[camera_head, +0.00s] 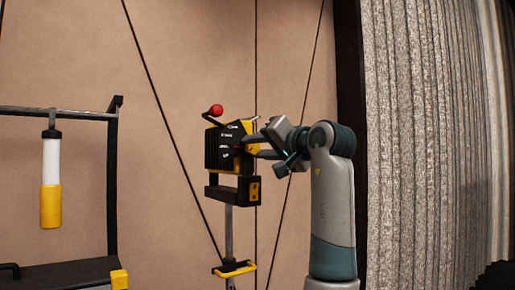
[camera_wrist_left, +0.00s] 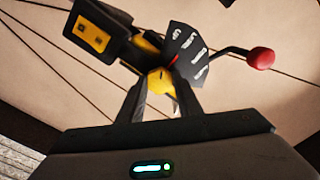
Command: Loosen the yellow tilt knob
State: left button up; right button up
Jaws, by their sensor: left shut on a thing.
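The yellow tilt knob (camera_wrist_left: 159,81) sits between the two fingertips of my left gripper (camera_wrist_left: 158,98) in the left wrist view. The left gripper (camera_head: 259,146) is shut on it, and in the head view it reaches the knob from the right. The knob belongs to a black and yellow device (camera_head: 220,150) on a thin upright pole. A dark plate with white markings (camera_wrist_left: 186,54) stands just beyond the knob. The fingers hide part of the knob. My right gripper is not in view.
A red ball lever (camera_head: 216,110) sticks up from the device. A black box with a yellow plate (camera_head: 232,190) hangs below it. Slanting cables (camera_head: 160,100) run behind. A white and yellow cylinder (camera_head: 50,183) hangs from a rail at left. A grey curtain stands at right.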

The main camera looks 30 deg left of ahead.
pick_arm(q)
jog(key=shift+f, duration=0.15)
jog(key=o, duration=1)
jog(key=shift+o, duration=0.2)
jog(key=shift+d, duration=0.1)
